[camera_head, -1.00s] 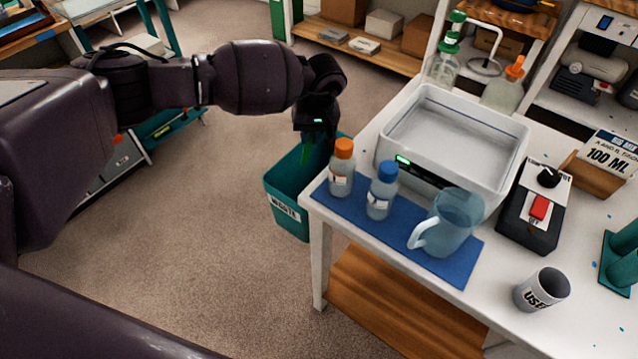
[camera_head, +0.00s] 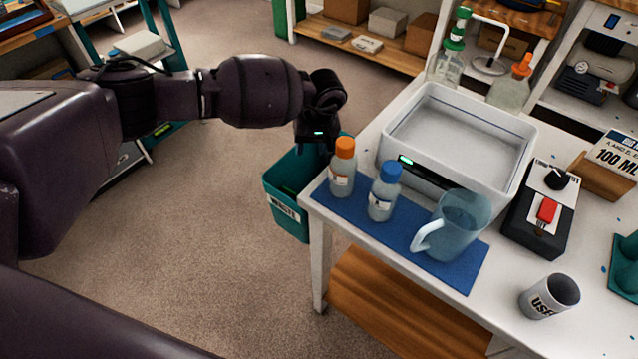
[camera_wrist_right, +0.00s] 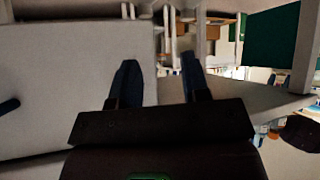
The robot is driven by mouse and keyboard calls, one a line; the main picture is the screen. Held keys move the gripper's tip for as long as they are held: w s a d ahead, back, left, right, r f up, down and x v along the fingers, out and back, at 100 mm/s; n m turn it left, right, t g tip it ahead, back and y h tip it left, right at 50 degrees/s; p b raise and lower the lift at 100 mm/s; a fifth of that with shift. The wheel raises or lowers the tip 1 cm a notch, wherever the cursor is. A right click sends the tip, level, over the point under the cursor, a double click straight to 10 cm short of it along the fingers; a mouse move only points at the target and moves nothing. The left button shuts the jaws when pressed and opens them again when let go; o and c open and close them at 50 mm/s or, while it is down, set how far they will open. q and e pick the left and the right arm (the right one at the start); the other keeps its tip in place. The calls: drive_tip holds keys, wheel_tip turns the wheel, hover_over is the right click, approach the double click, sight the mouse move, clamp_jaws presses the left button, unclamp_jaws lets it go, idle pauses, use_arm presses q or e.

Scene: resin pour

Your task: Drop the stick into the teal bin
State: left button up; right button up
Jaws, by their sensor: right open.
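The teal bin (camera_head: 286,212) with a white label stands on the floor at the left end of the white table, in the head view. My left gripper (camera_head: 318,148) points down over the bin's back right part. Its fingers look apart, with no stick showing between them. I cannot make out the stick in the head view now; the bin's inside is dark and partly hidden by the gripper and table. My right gripper (camera_wrist_right: 160,82) shows in the right wrist view, open and empty, its two dark fingers well apart.
On the blue mat (camera_head: 455,274) near the bin stand an orange-capped bottle (camera_head: 342,178), a blue-capped bottle (camera_head: 382,203) and a clear jug (camera_head: 460,222). A white tub (camera_head: 420,185), a black control box (camera_head: 540,225) and a mug (camera_head: 549,296) are further right. Floor left of the bin is clear.

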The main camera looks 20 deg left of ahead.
use_arm(q)
wheel_tip(320, 180, up, 11)
drive_tip(key=d+p, duration=0.1)
drive_tip(key=d, duration=0.1)
drive_tip(key=shift+f+p, duration=0.15)
drive_tip(key=shift+p, duration=0.2)
drive_tip(key=shift+s, duration=0.1)
idle(0.4)
